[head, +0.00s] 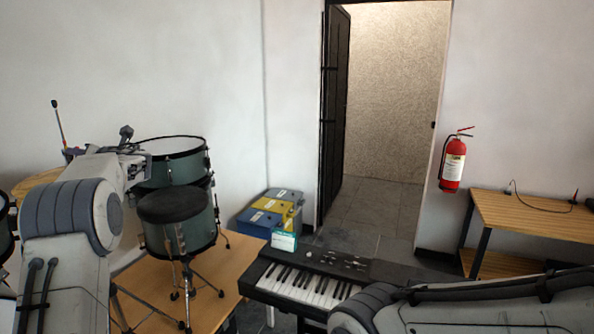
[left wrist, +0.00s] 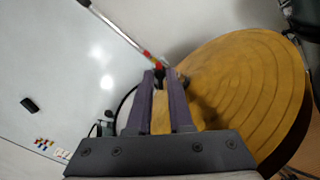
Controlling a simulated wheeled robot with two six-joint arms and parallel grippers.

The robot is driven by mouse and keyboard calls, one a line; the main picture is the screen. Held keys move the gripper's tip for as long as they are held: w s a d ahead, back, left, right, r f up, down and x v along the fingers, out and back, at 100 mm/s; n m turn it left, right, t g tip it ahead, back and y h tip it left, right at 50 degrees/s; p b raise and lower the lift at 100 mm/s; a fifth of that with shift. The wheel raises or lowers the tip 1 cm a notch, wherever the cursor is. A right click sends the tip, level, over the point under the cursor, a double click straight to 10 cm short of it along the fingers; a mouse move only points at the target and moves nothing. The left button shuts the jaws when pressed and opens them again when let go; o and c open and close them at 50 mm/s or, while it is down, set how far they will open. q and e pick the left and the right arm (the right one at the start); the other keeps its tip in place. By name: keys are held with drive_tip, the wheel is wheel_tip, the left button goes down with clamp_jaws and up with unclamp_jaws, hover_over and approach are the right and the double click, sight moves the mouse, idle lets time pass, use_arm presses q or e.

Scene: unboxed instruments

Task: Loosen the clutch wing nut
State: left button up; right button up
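The hi-hat rod (head: 60,124) rises at the left of the head view, with red parts near its lower visible end. In the left wrist view the rod (left wrist: 118,32) runs down to a small dark clutch piece with red bits (left wrist: 158,66), beside the golden cymbal (left wrist: 245,90). My left gripper (left wrist: 160,76) has its two purple fingers apart, with their tips at this clutch piece. The wing nut is too small and too covered by the fingertips to make out, so contact is unclear. In the head view my left gripper (head: 76,153) is mostly hidden by its arm. My right gripper is outside the frame.
A keyboard (head: 306,284) stands in front, near my right arm. Coloured bins (head: 266,213), a wooden table (head: 530,212) and a fire extinguisher (head: 453,164) are farther off.

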use_arm(q)
clamp_jaws()
drive_tip(key=n+b, duration=0.3)
drive_tip(key=shift+f, duration=0.25)
drive_tip(key=shift+r+n+b, duration=0.15)
drive_tip(key=shift+n+b, duration=0.2)
drive_tip(key=shift+n, duration=0.55)
drive_tip(key=shift+r, duration=0.1)
drive_tip(key=o, duration=0.7)
unclamp_jaws()
